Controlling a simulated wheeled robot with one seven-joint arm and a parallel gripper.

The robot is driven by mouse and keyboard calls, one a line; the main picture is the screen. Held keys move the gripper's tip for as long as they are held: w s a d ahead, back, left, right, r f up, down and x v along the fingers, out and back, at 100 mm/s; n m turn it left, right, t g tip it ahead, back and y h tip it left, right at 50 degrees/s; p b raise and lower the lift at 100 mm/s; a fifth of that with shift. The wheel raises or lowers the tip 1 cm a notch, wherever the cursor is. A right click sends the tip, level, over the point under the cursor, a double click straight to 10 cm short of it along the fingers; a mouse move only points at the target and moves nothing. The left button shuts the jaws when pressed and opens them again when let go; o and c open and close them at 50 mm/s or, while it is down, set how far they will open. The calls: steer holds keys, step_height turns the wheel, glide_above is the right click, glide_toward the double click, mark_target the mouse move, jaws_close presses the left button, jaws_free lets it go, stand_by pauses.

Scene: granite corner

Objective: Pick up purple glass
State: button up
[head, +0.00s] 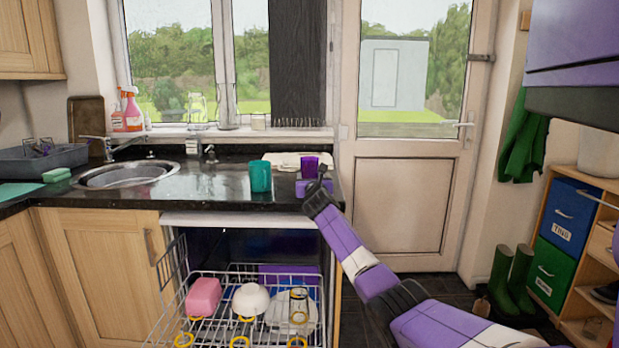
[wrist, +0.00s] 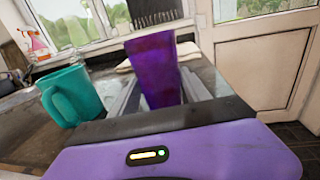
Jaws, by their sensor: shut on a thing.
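The purple glass (head: 310,167) stands near the right end of the dark granite counter in the head view. In the wrist view the purple glass (wrist: 153,68) rises between my fingers and leans slightly. My gripper (head: 315,182) is shut on it, and the fingers (wrist: 150,90) show on both sides of the glass. The lower part of the glass is hidden behind my gripper's body, so I cannot tell whether it touches the counter.
A white cloth or board (head: 283,160) lies behind. An open dishwasher rack (head: 235,300) holding dishes is below the counter.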

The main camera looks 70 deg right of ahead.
steer(key=shift+c, duration=0.9)
steer(key=shift+r, duration=0.1)
step_height(320, 180, up, 20)
steer(key=p, duration=0.4)
steer(key=shift+p, duration=0.4)
